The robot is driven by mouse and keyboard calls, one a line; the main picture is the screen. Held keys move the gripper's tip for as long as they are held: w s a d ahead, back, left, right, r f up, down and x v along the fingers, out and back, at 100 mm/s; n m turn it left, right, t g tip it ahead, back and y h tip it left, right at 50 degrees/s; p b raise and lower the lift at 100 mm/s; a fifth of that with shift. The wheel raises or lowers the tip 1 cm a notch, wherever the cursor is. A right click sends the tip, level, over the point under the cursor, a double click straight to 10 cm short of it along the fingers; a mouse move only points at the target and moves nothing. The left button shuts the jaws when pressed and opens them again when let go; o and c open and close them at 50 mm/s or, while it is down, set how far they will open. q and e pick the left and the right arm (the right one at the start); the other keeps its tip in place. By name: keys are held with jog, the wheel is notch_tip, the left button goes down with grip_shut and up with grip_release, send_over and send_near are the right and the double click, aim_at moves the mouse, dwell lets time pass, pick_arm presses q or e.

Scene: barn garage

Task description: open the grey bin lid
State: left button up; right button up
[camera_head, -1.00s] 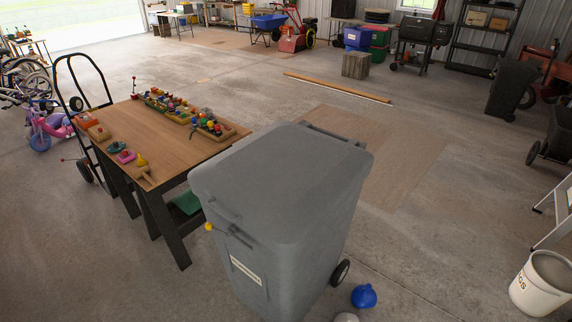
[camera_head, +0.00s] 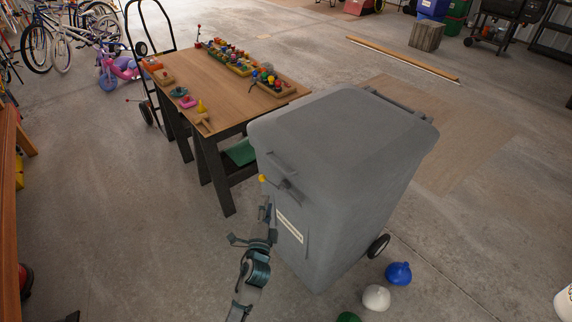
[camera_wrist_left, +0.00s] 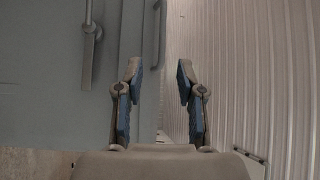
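The grey wheeled bin (camera_head: 345,225) stands upright in the middle of the head view. Its grey lid (camera_head: 340,125) lies shut on top. A dark handle (camera_head: 287,183) sits at the bin's front, below the lid's near edge, with a small yellow knob (camera_head: 262,178) beside it. My left gripper (camera_head: 252,223) is in front of the bin, below the handle. In the left wrist view the gripper (camera_wrist_left: 160,70) is open, with nothing between its fingers. The bin's grey-blue face (camera_wrist_left: 45,100) fills the left there, with a handle-like bar (camera_wrist_left: 90,35). My right gripper is not in view.
A wooden table (camera_head: 215,80) with colourful toys stands left of the bin. Blue (camera_head: 398,273), white (camera_head: 376,297) and green (camera_head: 348,317) round objects lie by the bin's wheel. A long board (camera_head: 400,58) lies behind.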

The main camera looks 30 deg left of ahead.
pick_arm(q)
send_near(275, 163)
jog(key=x, duration=1)
jog(key=shift+w+a+f, duration=0.2)
jog(key=shift+f, duration=0.15)
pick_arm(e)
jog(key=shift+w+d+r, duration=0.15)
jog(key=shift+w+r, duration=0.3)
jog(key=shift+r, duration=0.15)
pick_arm(q)
jog(key=shift+a+f, duration=0.1)
jog(key=shift+a, duration=0.1)
grip_shut()
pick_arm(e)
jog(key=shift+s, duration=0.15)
